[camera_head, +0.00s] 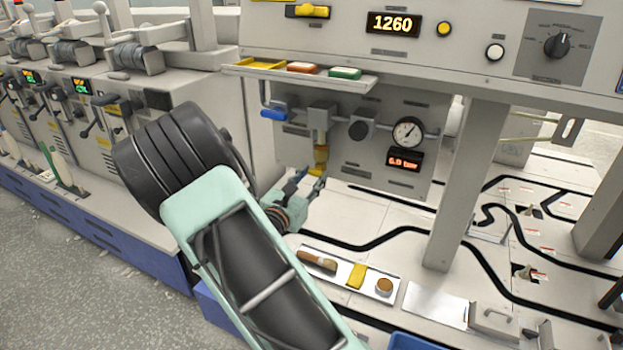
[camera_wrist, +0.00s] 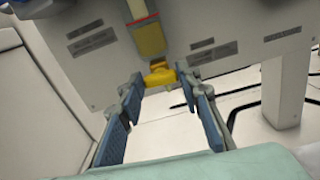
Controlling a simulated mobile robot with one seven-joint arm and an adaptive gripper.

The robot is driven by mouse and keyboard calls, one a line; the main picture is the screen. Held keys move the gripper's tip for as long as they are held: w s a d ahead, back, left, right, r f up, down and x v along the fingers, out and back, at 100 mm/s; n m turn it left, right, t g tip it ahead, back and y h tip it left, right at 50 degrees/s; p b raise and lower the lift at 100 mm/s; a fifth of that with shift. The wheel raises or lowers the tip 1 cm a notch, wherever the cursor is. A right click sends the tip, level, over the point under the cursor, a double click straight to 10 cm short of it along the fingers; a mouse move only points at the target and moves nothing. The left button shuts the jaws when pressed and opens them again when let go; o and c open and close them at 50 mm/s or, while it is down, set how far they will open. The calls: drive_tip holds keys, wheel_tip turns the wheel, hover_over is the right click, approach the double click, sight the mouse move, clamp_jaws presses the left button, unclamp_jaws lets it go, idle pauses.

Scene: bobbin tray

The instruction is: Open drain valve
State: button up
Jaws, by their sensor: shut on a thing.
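The drain valve is a small yellow fitting (camera_head: 318,171) under the amber bowl of the filter unit on the grey panel. In the wrist view the yellow drain valve (camera_wrist: 160,74) sits at the picture's centre, below the yellow and grey bowl (camera_wrist: 149,38). My gripper (camera_head: 307,183) reaches up to it from below. I cannot tell from these views how far the valve is turned.
A gauge (camera_head: 408,132) and a red display reading about 6.0 (camera_head: 405,161) are right of the filter. A blue lever (camera_head: 273,114) is on its left. A shelf with coloured trays (camera_head: 300,73) overhangs it. A tool tray (camera_head: 346,273) lies below, and a grey post (camera_head: 468,185) stands right.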

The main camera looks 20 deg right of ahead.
drive_tip(key=m+b, duration=0.3)
drive_tip(key=m, duration=0.1)
drive_tip(key=shift+f, duration=0.25)
drive_tip(key=m+b, duration=0.3)
drive_tip(key=m, duration=0.1)
drive_tip(key=shift+s+d+m+b, duration=0.1)
drive_tip(key=shift+m+b, duration=0.2)
drive_tip(key=shift+b, duration=0.1)
drive_tip(key=m+b, duration=0.1)
drive_tip(key=m, duration=0.2)
drive_tip(key=shift+m, duration=2.8)
drive_tip(key=o, duration=1.2)
drive_tip(key=shift+c, duration=0.2)
